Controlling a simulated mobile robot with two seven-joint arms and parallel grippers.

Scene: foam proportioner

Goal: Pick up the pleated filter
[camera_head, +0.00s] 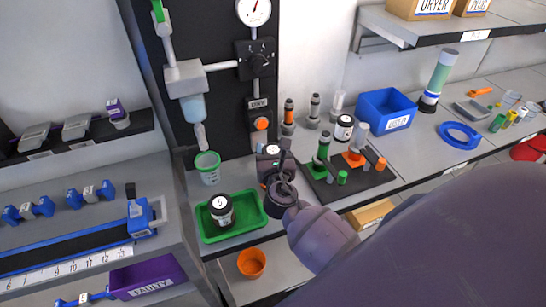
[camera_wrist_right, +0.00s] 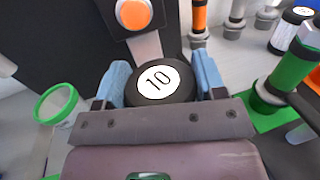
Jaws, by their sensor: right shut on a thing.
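Another black-capped jar (camera_head: 221,209) stands in the green tray (camera_head: 245,234). A white cylinder with black ends (camera_head: 344,127) stands behind the dark mat. My left gripper is out of view.
The dark mat (camera_head: 374,184) with green and orange fittings lies right of the gripper. A blue bin marked USED (camera_head: 386,108) stands behind it. A green-rimmed cup (camera_head: 207,167) stands left. The black panel (camera_head: 222,110) rises close behind. The tray's right half is bare.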

